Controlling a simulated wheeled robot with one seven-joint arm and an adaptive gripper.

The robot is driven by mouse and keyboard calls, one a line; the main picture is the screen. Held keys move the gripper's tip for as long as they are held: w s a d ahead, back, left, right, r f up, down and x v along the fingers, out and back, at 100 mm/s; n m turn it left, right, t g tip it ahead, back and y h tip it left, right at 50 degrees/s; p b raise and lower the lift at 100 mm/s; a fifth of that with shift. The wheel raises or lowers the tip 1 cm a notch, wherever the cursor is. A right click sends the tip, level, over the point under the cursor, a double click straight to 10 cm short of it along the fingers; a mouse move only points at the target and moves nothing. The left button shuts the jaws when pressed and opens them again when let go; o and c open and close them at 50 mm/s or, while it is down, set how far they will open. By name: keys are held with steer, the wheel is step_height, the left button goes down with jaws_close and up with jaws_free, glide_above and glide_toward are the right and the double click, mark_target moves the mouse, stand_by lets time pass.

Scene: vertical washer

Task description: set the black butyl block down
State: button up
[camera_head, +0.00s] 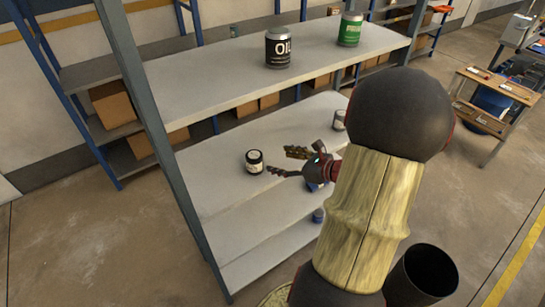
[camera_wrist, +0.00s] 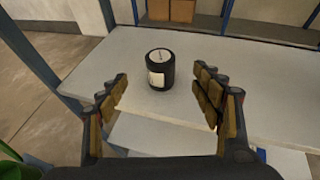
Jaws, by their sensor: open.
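The black butyl block looks like a short black cylinder with a pale label, and it stands upright on a grey shelf board. It shows in the head view (camera_head: 254,162) and near the middle of the wrist view (camera_wrist: 160,69). My gripper (camera_head: 287,163) is open and empty, to the right of the block in the head view. In the wrist view my gripper (camera_wrist: 162,92) has its two fingers spread, left and right, with the block ahead between their lines. The fingers do not touch the block.
The board above holds a black OIL can (camera_head: 278,48) and a green can (camera_head: 350,29). A pale can (camera_head: 339,120) stands farther back on the block's board, partly hidden by my arm. A shelf post (camera_head: 155,120) rises left of the block. The board around the block is clear.

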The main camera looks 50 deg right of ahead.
steer(key=shift+s+r, duration=0.2)
steer(key=shift+s, duration=0.25)
steer(key=a+r+n+g+y, duration=0.35)
steer(key=a+n, duration=0.55)
steer(key=a, duration=0.4)
steer(key=a+r+n+g+y, duration=0.2)
steer(key=a+n+g, duration=0.2)
steer(key=a+n, duration=0.7)
steer(key=s+a+r+n+h, duration=0.6)
steer(key=s+a+r+n, duration=0.1)
steer(key=n, duration=0.8)
steer(key=shift+s+a+r, duration=0.35)
steer(key=shift+s+a, duration=0.4)
steer(key=shift+a, duration=0.25)
steer(key=shift+f+b, duration=0.75)
